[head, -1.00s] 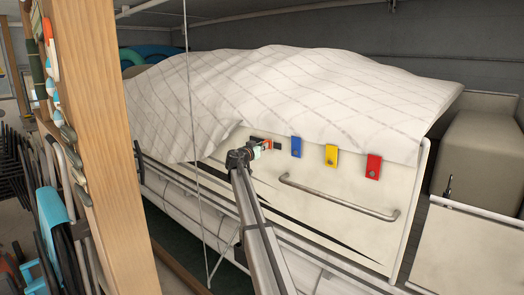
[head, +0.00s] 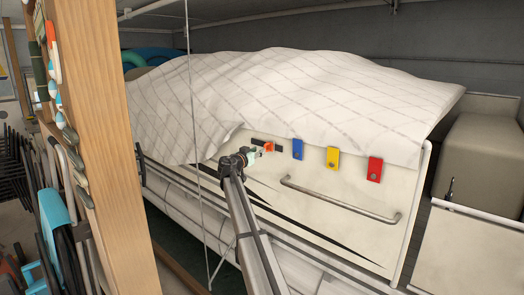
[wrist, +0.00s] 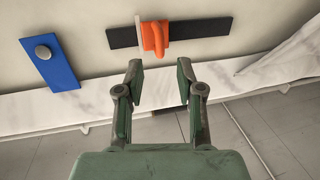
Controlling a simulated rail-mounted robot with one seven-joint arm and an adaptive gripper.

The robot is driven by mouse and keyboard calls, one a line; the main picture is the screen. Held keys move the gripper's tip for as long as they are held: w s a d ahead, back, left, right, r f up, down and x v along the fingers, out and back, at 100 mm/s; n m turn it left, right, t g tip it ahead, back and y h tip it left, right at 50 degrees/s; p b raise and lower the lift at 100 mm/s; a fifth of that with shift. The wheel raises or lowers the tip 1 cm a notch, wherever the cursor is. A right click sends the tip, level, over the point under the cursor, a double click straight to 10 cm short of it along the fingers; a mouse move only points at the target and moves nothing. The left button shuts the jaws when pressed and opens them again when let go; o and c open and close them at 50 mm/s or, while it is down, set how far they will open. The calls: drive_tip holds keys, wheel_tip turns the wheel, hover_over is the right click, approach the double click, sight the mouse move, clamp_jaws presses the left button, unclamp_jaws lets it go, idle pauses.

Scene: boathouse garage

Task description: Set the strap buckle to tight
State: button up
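The orange buckle (head: 268,147) sits on a short dark strap (head: 256,141) on the pale panel below the quilted cover. In the wrist view the buckle (wrist: 155,38) is near the middle of the strap (wrist: 205,28), with a thin pale plate on its left side. Strap shows on both sides of it. My gripper (wrist: 160,72) is open and empty, its two fingers spread below the buckle in the wrist view and apart from it. In the head view my gripper (head: 252,156) is just left of and below the buckle.
Blue (head: 297,149), yellow (head: 333,158) and red (head: 375,169) tabs hang to the right of the strap. A metal handle bar (head: 340,202) runs below them. A wooden post (head: 105,140) and a thin upright cord stand on the left.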

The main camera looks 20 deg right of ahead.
drive_tip(key=v, duration=0.6)
idle(0.4)
